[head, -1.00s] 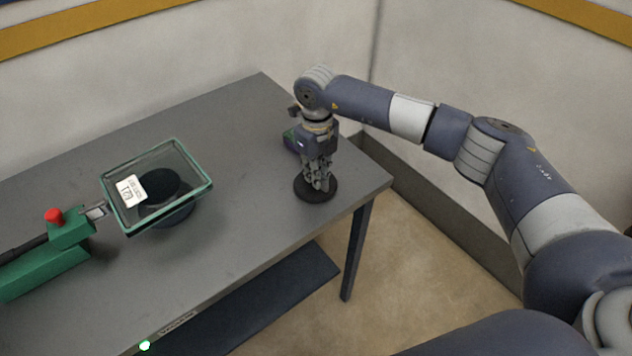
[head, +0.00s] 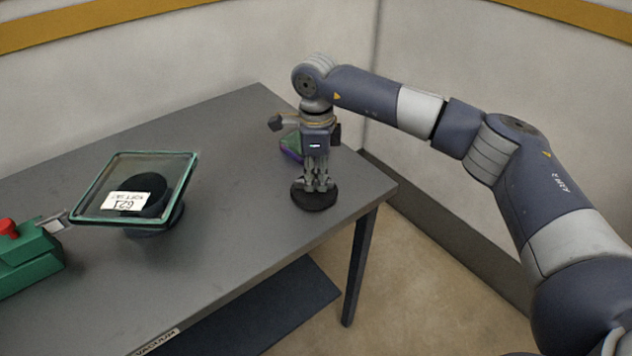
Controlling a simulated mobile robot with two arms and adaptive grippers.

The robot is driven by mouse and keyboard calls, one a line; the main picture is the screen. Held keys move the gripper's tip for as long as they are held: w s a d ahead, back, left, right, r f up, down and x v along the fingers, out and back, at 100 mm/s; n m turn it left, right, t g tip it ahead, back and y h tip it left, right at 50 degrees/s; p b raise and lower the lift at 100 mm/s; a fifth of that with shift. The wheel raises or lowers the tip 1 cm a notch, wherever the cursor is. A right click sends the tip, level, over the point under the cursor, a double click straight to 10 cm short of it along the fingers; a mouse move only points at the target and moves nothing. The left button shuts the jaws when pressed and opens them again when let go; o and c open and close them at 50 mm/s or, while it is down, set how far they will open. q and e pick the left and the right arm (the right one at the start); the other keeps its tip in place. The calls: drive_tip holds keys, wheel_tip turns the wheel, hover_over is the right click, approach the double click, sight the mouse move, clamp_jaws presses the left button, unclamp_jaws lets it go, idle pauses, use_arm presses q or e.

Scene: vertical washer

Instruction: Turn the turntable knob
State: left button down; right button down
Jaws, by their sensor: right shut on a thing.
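A round black knob (head: 313,200) sits on the grey table near its right end. My right gripper (head: 314,187) points straight down and is shut on the knob from above; its fingers cover the middle of the knob. The turntable holds a clear glass-like tray with a green rim (head: 95,217) on a dark round base (head: 156,226) at the left of the table. A white label (head: 128,201) lies on the tray and reads upside down. My left gripper is not in view.
A green device with a red button (head: 9,228) stands at the table's left edge, with a metal tip toward the tray. A small green and purple object (head: 291,147) lies behind my right gripper. The table (head: 235,240) between tray and knob is clear.

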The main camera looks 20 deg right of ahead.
sight(316, 179)
drive_tip(key=shift+w+r+n, duration=0.1)
drive_tip(key=shift+r+n, duration=0.05)
drive_tip(key=shift+n, duration=0.25)
drive_tip(key=c, duration=1.7)
unclamp_jaws()
wheel_tip(316, 179, up, 12)
drive_tip(key=shift+f, duration=0.1)
